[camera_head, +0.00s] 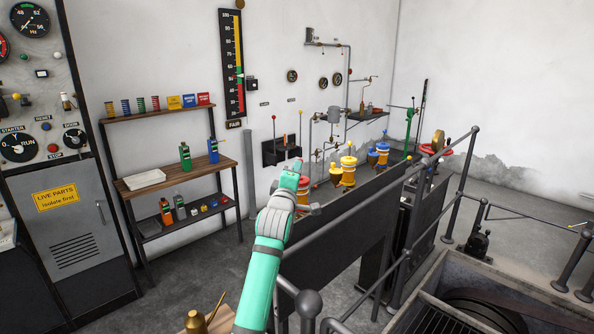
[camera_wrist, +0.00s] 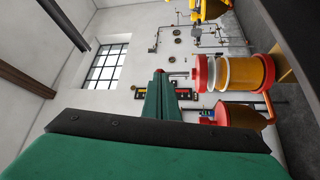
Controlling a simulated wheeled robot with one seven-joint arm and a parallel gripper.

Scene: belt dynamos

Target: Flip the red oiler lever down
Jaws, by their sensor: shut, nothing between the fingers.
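The red oiler shows in the wrist view as a red-capped cup (camera_wrist: 203,73) with a white ring and an orange body, turned sideways, right of my fingers. In the head view its orange and red body (camera_head: 304,188) is partly hidden behind my gripper (camera_head: 291,174). My gripper is shut and empty, and its green fingers also show in the wrist view (camera_wrist: 160,92). A small red tip shows at the fingers' end; I cannot tell whether it is the oiler's lever. I cannot make out the lever's position or any contact.
Yellow oilers (camera_head: 348,171) and blue oilers (camera_head: 382,154) stand farther along the row. A dark panel with a grey railing (camera_head: 350,213) runs beside my arm. A wall box with levers (camera_head: 281,150) is behind. Left, a shelf bench (camera_head: 175,175) holds bottles.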

